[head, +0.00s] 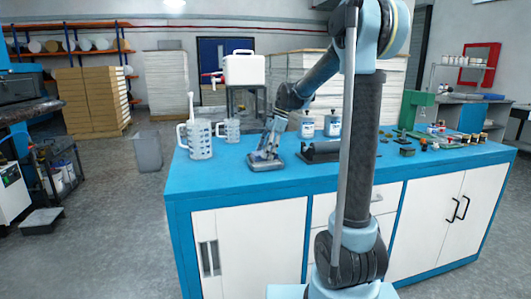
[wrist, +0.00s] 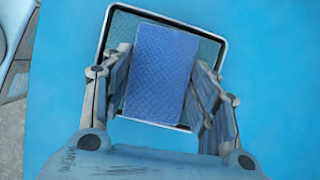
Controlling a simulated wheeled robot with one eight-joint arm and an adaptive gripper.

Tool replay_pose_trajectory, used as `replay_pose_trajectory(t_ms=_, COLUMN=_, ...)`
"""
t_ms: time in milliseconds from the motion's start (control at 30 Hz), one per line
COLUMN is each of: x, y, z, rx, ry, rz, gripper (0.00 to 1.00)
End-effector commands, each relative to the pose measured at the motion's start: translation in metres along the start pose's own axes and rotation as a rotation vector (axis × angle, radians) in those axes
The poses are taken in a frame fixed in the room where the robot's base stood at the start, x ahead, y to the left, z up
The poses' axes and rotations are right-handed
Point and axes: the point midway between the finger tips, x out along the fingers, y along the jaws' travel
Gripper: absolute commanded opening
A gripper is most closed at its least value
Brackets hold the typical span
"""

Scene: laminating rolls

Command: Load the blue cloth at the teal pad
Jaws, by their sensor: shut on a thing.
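The blue cloth (wrist: 160,72), a textured rectangular block in the wrist view, sits between the fingers of my gripper (wrist: 162,100). The gripper is shut on it. The teal pad (wrist: 122,28), with a pale and dark rim, lies behind the cloth on the blue surface. The cloth overlaps most of the pad in this view and is tilted slightly against it; whether they touch I cannot tell. In the head view my gripper (head: 265,152) points down over the left-middle part of the bench, low over a dark-edged base, and the cloth is not clearly seen.
The blue bench (head: 225,193) holds a measuring jug (head: 198,143) and a smaller jug (head: 230,130) left of my gripper. Two white bottles (head: 307,127) and a dark roller device (head: 320,152) stand to the right. Small items crowd the right end. The front left is clear.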

Motion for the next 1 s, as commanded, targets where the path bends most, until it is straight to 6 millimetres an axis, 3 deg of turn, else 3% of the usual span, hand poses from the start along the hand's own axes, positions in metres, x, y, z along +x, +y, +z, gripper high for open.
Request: replay_pose_trajectory(t_ms=1000, x=0.0066, y=-0.0001, z=-0.0016, rx=-0.001, ry=0.0, rz=0.001, gripper=0.35)
